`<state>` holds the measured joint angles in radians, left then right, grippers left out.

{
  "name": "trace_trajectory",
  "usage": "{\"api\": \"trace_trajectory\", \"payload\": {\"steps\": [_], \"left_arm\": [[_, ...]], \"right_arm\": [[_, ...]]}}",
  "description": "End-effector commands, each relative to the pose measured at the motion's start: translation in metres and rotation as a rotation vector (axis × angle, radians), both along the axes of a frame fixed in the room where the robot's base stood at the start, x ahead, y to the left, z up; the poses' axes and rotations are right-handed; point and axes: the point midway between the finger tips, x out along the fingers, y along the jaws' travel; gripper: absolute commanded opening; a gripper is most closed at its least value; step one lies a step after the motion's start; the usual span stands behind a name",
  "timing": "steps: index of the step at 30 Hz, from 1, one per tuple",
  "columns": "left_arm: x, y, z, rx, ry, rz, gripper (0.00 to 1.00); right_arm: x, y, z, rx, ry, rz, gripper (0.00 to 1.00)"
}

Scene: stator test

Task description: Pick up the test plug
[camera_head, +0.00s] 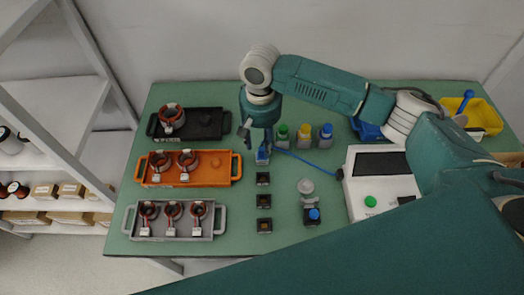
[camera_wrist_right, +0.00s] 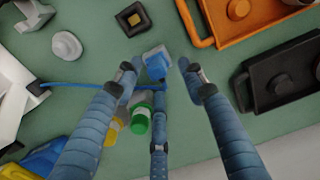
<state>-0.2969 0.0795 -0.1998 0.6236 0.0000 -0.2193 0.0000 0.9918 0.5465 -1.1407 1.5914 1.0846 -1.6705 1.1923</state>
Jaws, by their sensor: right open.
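The test plug (camera_head: 262,157) is a small blue block with a pale end, on the green table right of the orange tray. A blue cable runs from it to the white tester (camera_head: 382,186). My right gripper (camera_head: 261,146) is directly above the plug, pointing down. In the right wrist view the plug (camera_wrist_right: 155,62) lies between the spread fingertips of the open gripper (camera_wrist_right: 160,72), nearer the left finger. I cannot tell whether any finger touches it. My left gripper is out of view.
Green, yellow and blue-capped bottles (camera_head: 304,133) stand close right of the gripper. Black (camera_head: 214,134), orange (camera_head: 221,165) and grey (camera_head: 193,231) trays with stators are on the left. Small black sockets (camera_head: 263,202) lie in front. A yellow bin (camera_head: 487,116) is at back right.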

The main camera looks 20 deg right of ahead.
Motion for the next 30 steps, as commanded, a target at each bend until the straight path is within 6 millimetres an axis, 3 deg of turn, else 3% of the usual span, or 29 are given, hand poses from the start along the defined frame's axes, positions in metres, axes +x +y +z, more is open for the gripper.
{"api": "trace_trajectory", "payload": {"steps": [7,15,21,22,30], "left_arm": [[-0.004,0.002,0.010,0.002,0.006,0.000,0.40],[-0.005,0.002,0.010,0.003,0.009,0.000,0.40],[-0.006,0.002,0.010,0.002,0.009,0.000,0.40],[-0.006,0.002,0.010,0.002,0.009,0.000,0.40],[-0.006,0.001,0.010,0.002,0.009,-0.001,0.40]], "right_arm": [[0.000,-0.004,-0.032,-0.002,0.002,-0.001,0.41],[0.001,-0.004,-0.036,-0.001,-0.001,0.000,0.41],[0.001,-0.004,-0.036,-0.001,-0.003,0.000,0.03],[0.001,-0.004,-0.036,-0.001,-0.003,0.000,0.00],[0.002,-0.004,-0.035,-0.001,-0.005,-0.001,0.00]]}}
